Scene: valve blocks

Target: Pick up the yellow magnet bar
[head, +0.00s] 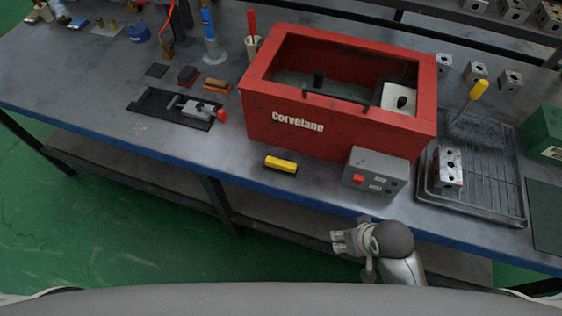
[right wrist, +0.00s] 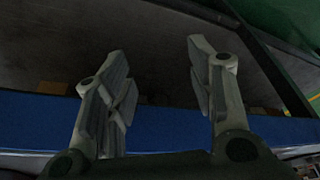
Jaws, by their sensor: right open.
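The yellow magnet bar (head: 281,164) lies on the grey workbench near its front edge, in front of the red Corvetane box. It is yellow on top with a dark underside. My right gripper (head: 338,240) is off the front edge of the bench, to the right of the bar and nearer to me, apart from it. In the right wrist view its two fingers (right wrist: 162,85) are spread with nothing between them. The bar does not show in the right wrist view. My left gripper is not in view.
The red box (head: 340,136) stands behind the bar. A grey control box (head: 375,170) with a red button sits to its right. A black tray (head: 477,205) holds a metal block (head: 448,167). A small vise (head: 190,107) is at left.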

